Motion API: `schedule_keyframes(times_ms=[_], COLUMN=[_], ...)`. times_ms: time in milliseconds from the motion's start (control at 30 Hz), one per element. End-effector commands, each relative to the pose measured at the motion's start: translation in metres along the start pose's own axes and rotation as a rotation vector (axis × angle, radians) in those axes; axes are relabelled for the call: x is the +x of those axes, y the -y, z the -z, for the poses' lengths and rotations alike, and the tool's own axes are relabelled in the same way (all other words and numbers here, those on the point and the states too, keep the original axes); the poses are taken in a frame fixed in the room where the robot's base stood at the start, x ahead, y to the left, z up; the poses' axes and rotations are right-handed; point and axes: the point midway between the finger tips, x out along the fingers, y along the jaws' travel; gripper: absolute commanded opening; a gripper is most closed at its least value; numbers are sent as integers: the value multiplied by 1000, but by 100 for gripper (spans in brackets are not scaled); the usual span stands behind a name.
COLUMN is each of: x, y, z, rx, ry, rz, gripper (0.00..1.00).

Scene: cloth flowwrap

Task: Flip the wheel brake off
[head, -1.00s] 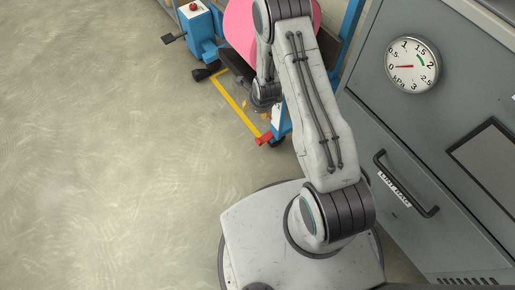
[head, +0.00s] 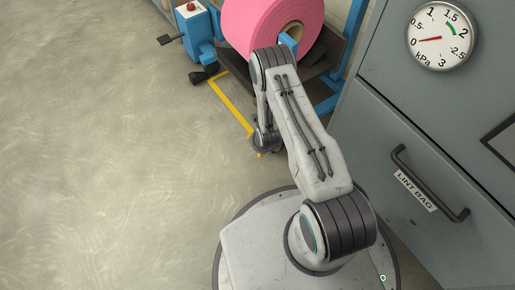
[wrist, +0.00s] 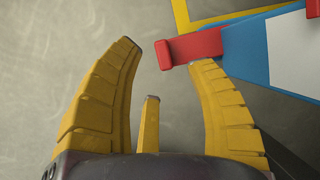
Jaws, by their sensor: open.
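The wheel brake is a red lever (wrist: 190,48) at the end of a blue trolley leg (wrist: 248,50) in the wrist view. The lever's left end lies across the space between the fingertips. The right fingertip is close under the lever; I cannot tell whether they touch. The left fingertip is apart from it. In the head view, my arm hides the red lever, and my gripper is low near the floor, mostly hidden.
A pink roll (head: 258,22) sits on the blue trolley stand (head: 327,104). A blue post with a red button (head: 191,6) stands at its left. A grey cabinet with a "LINT BAG" drawer handle (head: 430,187) and a gauge (head: 441,36) is on the right. Open floor (head: 100,150) lies left.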

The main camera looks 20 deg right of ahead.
Motion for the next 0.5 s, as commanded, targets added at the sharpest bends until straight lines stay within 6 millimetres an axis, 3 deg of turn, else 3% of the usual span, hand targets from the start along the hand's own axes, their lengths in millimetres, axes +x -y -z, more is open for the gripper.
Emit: schedule_keyframes(times_ms=[33,500], x=[9,39], y=[0,0], z=[1,0], rx=[0,-1], ry=[2,0], rz=[1,0], gripper=[50,50])
